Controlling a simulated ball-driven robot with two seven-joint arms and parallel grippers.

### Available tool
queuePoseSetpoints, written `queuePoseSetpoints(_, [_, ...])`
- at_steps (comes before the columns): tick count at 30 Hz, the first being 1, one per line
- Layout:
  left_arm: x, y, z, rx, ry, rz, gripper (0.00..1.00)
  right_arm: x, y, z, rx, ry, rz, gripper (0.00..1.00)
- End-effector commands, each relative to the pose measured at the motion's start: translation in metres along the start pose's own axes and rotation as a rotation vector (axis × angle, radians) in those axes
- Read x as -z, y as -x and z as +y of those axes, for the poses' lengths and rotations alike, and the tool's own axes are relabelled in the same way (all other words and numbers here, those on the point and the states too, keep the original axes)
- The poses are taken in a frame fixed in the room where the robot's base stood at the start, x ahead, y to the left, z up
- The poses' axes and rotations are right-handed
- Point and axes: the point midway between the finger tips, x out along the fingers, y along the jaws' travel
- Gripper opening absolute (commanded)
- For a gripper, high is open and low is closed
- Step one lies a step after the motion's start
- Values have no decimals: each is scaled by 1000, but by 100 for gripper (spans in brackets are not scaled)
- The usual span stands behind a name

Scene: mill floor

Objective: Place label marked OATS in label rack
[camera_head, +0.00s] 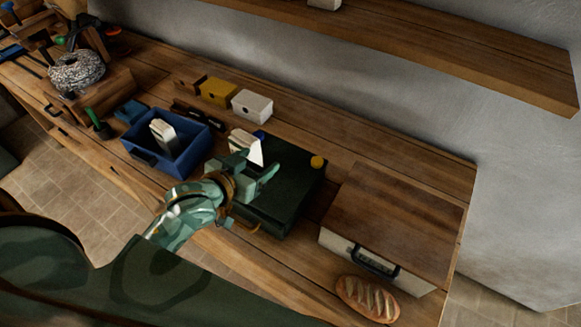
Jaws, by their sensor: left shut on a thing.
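My left gripper (259,172) reaches in from the lower left over a dark green box (292,185) on the workbench. It is shut on a white card (256,153), which stands up between its fingers. No lettering on the card can be read, so I cannot tell whether it says OATS. Pale upright pieces (239,138) show just behind the card, partly hidden by it and the gripper. Other pale upright cards (163,133) stand in a blue bin (190,160) to the left. I cannot tell which thing is the label rack. My right gripper is out of view.
A yellow box (217,92) and a white box (252,106) stand behind. A wooden-lidded case (390,215) and a bread loaf (367,299) are at the right. A coil of rope (76,70) lies at the left. A shelf (430,45) overhangs the back.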

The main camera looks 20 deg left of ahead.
Motion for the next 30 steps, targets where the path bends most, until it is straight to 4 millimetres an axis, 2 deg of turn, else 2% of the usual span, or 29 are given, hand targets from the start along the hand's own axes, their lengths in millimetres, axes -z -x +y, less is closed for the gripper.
queuePoseSetpoints(3, [-1,-35,7,-1,3,3,40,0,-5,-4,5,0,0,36])
queuePoseSetpoints(8, [-5,-82,16,-1,2,1,40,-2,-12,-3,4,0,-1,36])
queuePoseSetpoints(12, [-26,-113,20,-1,1,-2,40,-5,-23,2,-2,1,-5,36])
queuePoseSetpoints(15, [-33,-128,22,0,1,-1,40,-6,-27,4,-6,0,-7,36])
queuePoseSetpoints(21, [-41,-144,24,0,2,0,40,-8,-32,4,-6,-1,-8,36])
queuePoseSetpoints(25, [-63,-152,24,-1,1,-3,40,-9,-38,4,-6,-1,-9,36])
queuePoseSetpoints(30, [-68,-154,25,-1,0,0,40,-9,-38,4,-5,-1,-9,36])
